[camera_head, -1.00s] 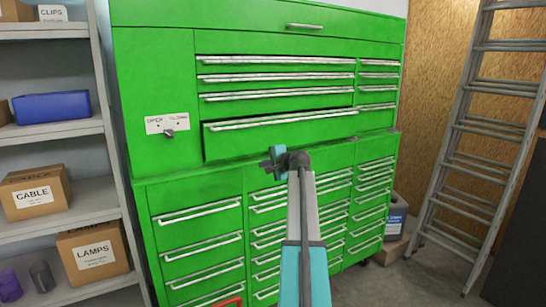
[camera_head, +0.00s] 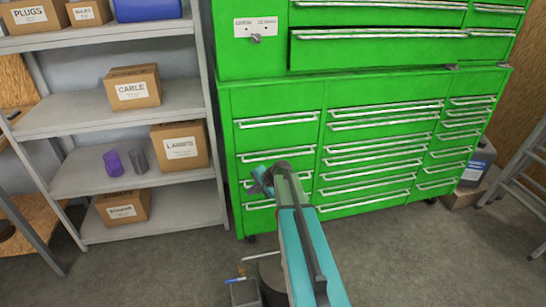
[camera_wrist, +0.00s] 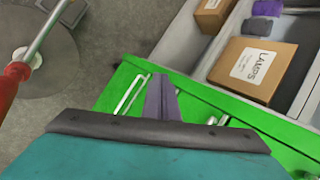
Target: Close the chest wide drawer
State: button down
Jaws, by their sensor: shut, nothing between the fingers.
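The green tool chest stands on a green drawer cabinet (camera_head: 280,98) in the head view. Its wide drawer (camera_head: 380,52) is the long front at the bottom of the chest, with one long silver handle. It looks nearly flush, but I cannot tell whether it is fully closed. The chest's upper part is cut off by the frame. My gripper (camera_head: 260,180) is low and left, in front of the lower cabinet's left drawers, well below and apart from the wide drawer. In the wrist view my gripper (camera_wrist: 162,85) is shut and empty, with green drawer fronts and silver handles behind it.
A grey shelf unit (camera_head: 75,122) with boxes, including a lamps box (camera_head: 180,147), stands left of the cabinet. A ladder (camera_head: 525,165) and a blue-grey container (camera_head: 478,162) stand at the right. A round object (camera_head: 272,275) is near my arm.

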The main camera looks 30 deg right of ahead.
jog(key=s+a+f+n+g, duration=0.6)
jog(key=s+a+f+g, duration=0.1)
jog(key=s+a+f, duration=1.45)
jog(key=s+a+f+n+g+h, duration=0.1)
jog(key=s+n+g, duration=0.1)
jog(key=s, duration=0.7)
jog(key=s+a+f+n+g+h, duration=0.1)
jog(key=s+n, duration=0.3)
jog(key=s, duration=0.5)
jog(key=s+a+f+n+g+h, duration=0.1)
jog(key=s+f+n+g, duration=0.1)
jog(key=s, duration=0.8)
jog(key=shift+f+n+g, duration=0.35)
jog(key=shift+n+g, duration=0.15)
